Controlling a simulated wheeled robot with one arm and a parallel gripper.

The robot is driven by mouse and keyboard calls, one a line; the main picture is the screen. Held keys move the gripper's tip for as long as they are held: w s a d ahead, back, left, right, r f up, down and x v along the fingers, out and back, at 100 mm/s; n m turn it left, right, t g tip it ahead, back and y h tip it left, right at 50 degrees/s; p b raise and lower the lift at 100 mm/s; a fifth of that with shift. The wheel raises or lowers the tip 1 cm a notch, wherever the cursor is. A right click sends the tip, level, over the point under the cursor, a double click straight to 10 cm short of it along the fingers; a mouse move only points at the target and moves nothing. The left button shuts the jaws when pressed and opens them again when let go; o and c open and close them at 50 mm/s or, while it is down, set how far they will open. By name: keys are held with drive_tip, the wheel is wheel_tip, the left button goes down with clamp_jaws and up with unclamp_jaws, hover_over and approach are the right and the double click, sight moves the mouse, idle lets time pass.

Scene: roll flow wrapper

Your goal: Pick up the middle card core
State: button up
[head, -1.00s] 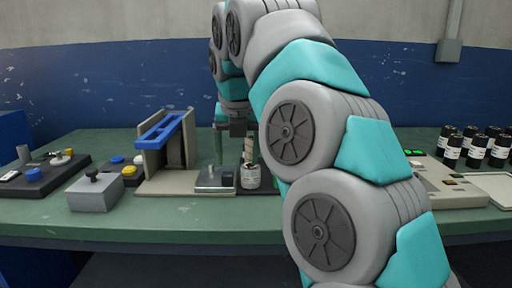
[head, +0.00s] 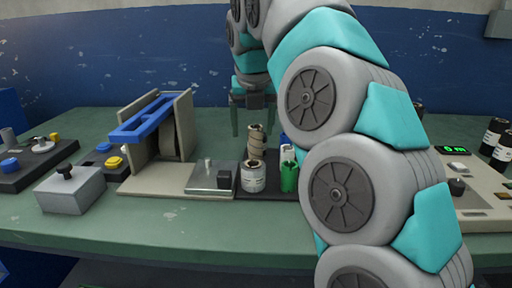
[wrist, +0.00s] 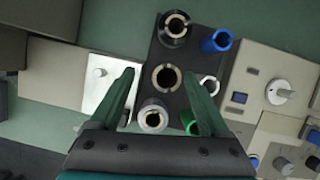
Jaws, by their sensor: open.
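The middle card core (head: 256,140) is a brown spiral-wound tube standing upright behind a white-labelled roll (head: 253,178). In the wrist view, the middle core (wrist: 165,77) shows from above as a tan ring with a dark hole, in the centre of a row of three on a dark tray. My gripper (head: 251,122) is open and empty, and its fingertips appear level with the upper part of the core. In the wrist view, my gripper (wrist: 159,75) has its fingers on either side of the core, apart from it. Its exact height over the core cannot be told.
Close by on the tray are a dark roll (wrist: 173,28), a blue cylinder (wrist: 215,40), a white one (wrist: 208,88) and a green one (head: 289,177).

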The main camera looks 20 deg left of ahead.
sight(255, 145)
drive_tip(key=shift+d+x, duration=0.2)
drive_tip(key=shift+x, duration=1.35)
drive_tip(key=shift+d+x, duration=0.2)
drive_tip(key=shift+x, duration=1.35)
drive_tip(key=shift+w, duration=0.15)
clamp_jaws()
